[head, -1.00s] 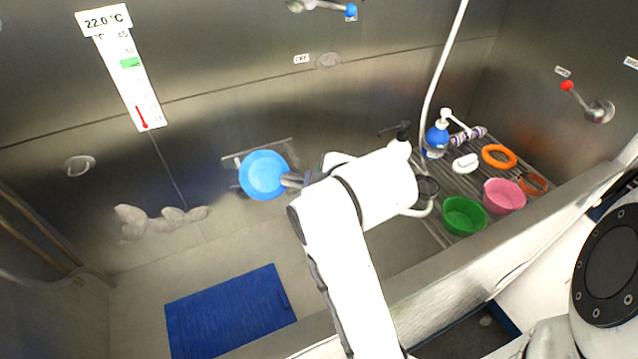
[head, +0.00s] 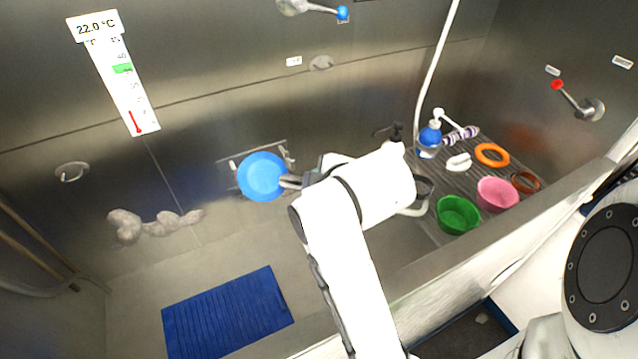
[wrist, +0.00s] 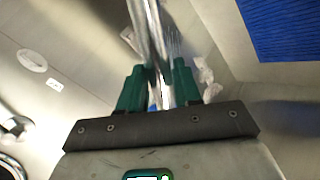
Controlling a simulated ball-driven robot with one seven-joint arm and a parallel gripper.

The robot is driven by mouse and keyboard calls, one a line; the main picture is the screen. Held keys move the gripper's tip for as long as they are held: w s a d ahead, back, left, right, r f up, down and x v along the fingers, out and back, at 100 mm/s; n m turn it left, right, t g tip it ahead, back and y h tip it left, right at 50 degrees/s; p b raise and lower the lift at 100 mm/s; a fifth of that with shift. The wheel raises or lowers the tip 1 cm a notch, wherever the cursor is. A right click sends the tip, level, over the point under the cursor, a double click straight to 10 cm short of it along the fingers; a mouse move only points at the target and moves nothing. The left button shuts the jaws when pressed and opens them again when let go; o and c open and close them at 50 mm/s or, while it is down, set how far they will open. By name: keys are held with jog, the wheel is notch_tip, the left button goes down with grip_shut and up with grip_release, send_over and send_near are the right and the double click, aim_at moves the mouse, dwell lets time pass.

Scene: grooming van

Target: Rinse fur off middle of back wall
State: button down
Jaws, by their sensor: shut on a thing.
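Pale grey fur (head: 158,224) clings in a lumpy strip low on the steel back wall, left of the middle. It also shows, partly hidden, behind the fingers in the wrist view (wrist: 207,82). In the wrist view the green fingers (wrist: 158,88) close on a shiny, narrow shape; I cannot make out the bowl's blue there.
A blue mat (head: 228,312) lies on the tub floor.

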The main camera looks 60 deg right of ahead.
jog(key=shift+w+a, duration=0.2)
jog(key=shift+a, duration=0.15)
jog(key=shift+s+d, duration=0.1)
jog(key=shift+d, duration=0.05)
jog(key=shift+s+d, duration=0.25)
jog(key=shift+d, duration=0.15)
notch_tip(320, 180, down, 7)
jog(key=s+m+b, duration=0.1)
jog(key=s+m, duration=0.1)
jog(key=m, duration=0.4)
jog(key=shift+s+a+b, duration=0.3)
jog(key=shift+s+b, duration=0.05)
jog(key=shift+s+d, duration=0.1)
jog(key=shift+d, duration=0.1)
